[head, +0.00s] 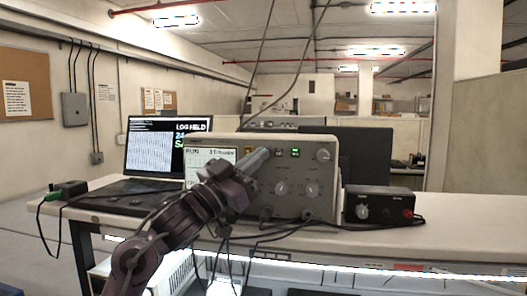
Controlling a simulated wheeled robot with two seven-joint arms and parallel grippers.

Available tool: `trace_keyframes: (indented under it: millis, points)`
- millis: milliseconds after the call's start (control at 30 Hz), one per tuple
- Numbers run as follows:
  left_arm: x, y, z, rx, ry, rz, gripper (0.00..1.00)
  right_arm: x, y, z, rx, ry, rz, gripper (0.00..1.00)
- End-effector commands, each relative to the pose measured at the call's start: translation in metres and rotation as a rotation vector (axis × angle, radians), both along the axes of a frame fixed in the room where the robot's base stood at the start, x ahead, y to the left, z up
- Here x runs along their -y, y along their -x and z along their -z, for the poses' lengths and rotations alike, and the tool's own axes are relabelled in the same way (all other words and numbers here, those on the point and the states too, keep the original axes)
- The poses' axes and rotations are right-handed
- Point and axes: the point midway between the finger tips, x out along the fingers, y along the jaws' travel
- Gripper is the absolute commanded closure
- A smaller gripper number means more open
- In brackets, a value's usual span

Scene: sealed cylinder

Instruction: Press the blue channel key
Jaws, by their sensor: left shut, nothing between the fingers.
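A beige bench instrument (325,207) stands on the table, with a lit screen (215,155) at its left and a row of small keys along its upper front. I make out a yellow key (249,150), a pale-lit key (278,152) and a green key (294,152). No blue key can be made out; part of the row is covered by my gripper. My left gripper (262,156) is shut and empty, its tip in front of the key row between the yellow and pale keys. I cannot tell whether it touches the panel. My right gripper is not in view.
An open laptop (155,148) stands left of the instrument. A black box with a knob and red terminal (380,206) stands at its right. Cables hang over the front edge. The table's right end (470,215) is clear.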

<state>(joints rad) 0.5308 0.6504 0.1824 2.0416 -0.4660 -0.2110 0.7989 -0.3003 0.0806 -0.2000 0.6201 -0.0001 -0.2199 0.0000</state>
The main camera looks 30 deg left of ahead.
Motion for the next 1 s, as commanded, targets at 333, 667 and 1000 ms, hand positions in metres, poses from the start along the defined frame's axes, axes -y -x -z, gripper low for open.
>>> trace_keyframes:
  millis: [333,667,1000]
  points:
    - [-0.0001,-0.0004,0.0,0.0,0.0,0.0,1.0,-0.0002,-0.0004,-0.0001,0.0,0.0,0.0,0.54]
    - [-0.001,-0.0041,-0.0003,0.0,0.0,0.0,1.0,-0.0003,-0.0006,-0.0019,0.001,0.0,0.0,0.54]
    - [-0.0021,-0.008,-0.0003,0.0,0.001,-0.001,1.0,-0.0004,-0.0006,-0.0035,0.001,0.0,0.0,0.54]
